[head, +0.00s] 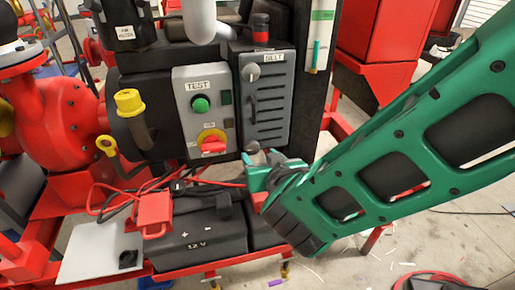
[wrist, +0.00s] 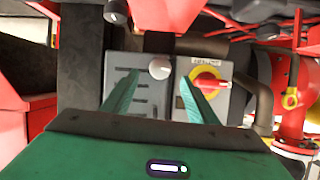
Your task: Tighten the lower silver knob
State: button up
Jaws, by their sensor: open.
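The lower silver knob (head: 253,147) is a small rounded knob at the bottom of the grey BELT panel (head: 283,100). It also shows in the wrist view, where a silver knob (wrist: 159,68) sits at the panel's end. A second silver knob (head: 251,72) is at the top of the same panel. My green gripper (head: 261,172) is open and empty, just below the lower knob in the head view. In the wrist view its two fingers (wrist: 160,77) stand apart, with the knob lined up between their tips. I cannot tell whether either finger touches it.
Left of the BELT panel is the TEST box (head: 203,78) with a green button (head: 200,104) and a red switch (head: 213,145) on yellow, close to one finger in the wrist view. Below are a black 12 V battery (head: 200,245), red cables and a red clamp (head: 154,213).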

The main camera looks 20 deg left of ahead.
aim_at(254, 149)
jog(key=x, duration=0.7)
jog(key=shift+w+a, duration=0.1)
jog(key=shift+w, duration=0.05)
jog(key=c, duration=1.1)
